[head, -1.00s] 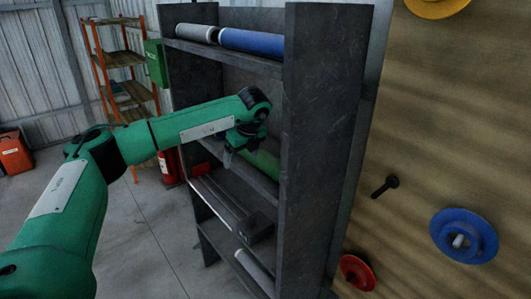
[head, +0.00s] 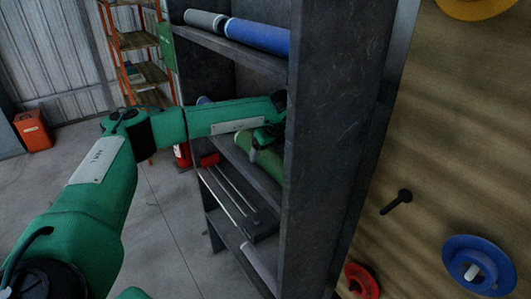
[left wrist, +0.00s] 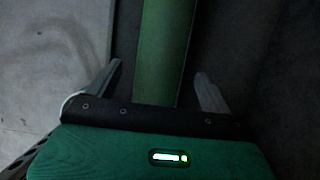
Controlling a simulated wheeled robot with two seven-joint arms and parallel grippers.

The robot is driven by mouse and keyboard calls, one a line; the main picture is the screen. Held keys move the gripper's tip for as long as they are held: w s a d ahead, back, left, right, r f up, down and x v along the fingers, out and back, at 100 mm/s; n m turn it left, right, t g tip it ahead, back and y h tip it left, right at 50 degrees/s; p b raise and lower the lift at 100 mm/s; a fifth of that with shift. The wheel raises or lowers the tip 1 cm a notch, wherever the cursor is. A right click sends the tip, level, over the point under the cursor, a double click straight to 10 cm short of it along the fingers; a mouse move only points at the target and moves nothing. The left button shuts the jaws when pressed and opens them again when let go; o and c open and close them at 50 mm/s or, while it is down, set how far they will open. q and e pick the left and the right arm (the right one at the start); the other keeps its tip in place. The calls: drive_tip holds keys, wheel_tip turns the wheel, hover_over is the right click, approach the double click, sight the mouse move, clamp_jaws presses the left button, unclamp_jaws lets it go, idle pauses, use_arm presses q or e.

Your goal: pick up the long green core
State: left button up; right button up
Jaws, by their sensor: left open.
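The long green core (head: 266,158) lies on the middle shelf of the dark rack in the head view, partly hidden by my left arm and gripper. My left gripper (head: 262,146) is at the core inside that shelf bay. In the left wrist view the green core (left wrist: 165,50) runs lengthwise between the two open fingers of my left gripper (left wrist: 158,85). There is a gap between each finger and the core. My right gripper is not in view.
The dark rack (head: 335,130) has an upright side panel close to my left gripper. A blue core (head: 258,37) and a grey core (head: 205,20) lie on the top shelf. A pale core (head: 259,264) lies low down.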

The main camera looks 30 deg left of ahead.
sight(267, 150)
use_arm(q)
drive_tip(key=p+x, duration=0.1)
drive_tip(key=x, duration=0.1)
drive_tip(key=shift+w+a+f, duration=0.1)
drive_tip(key=shift+f, duration=0.3)
drive_tip(key=shift+a+f, duration=0.1)
drive_tip(key=shift+f, duration=0.05)
drive_tip(key=shift+c, duration=0.6)
drive_tip(key=c, duration=1.2)
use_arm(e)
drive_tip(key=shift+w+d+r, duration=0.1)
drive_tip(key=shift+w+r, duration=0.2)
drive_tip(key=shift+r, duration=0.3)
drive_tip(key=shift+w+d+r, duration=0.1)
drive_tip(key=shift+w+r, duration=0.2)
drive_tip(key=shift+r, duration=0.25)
use_arm(q)
drive_tip(key=shift+c, duration=0.2)
